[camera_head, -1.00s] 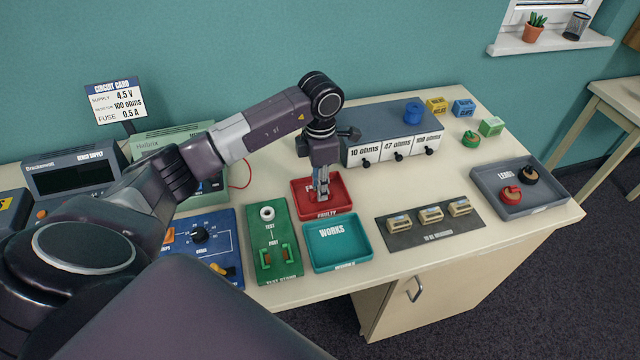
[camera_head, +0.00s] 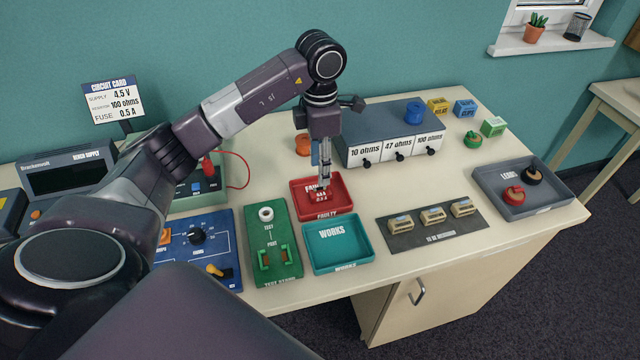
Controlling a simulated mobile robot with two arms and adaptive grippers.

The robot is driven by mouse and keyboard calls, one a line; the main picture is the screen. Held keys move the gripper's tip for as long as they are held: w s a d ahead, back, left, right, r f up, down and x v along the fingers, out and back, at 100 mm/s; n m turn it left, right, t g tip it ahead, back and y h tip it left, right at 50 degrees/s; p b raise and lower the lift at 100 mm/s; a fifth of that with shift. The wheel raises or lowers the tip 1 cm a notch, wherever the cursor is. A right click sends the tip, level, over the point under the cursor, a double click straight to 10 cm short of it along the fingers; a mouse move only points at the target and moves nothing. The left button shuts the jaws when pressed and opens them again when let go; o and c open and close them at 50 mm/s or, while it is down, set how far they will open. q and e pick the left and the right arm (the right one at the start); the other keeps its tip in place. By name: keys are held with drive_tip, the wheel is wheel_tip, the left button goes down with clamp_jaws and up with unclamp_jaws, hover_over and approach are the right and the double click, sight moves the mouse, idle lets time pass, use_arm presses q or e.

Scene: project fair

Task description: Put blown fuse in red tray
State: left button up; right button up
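The red tray (camera_head: 341,205), labelled FAULTY, stands on the table between the green test stand (camera_head: 263,272) and the grey resistor box. My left gripper (camera_head: 325,182) points down just above the tray's back part. Its fingers look narrow from this side, and I cannot tell whether they are parted. Small pale markings, which may belong to a fuse, show in the tray below the fingertips; I cannot make out a fuse clearly. The teal WORKS tray (camera_head: 362,262) stands in front of the red tray and looks empty. My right gripper is not in view.
A dark mat (camera_head: 410,242) with several small beige parts lies right of the teal tray. A grey LEADS tray (camera_head: 545,206) is at the right edge. The resistor box (camera_head: 390,125) stands behind the red tray. Bare table lies between box and mat.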

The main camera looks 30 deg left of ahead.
use_arm(q)
wheel_tip(320, 180, up, 5)
drive_tip(key=shift+r, duration=0.1)
drive_tip(key=shift+d, duration=0.1)
idle(0.3)
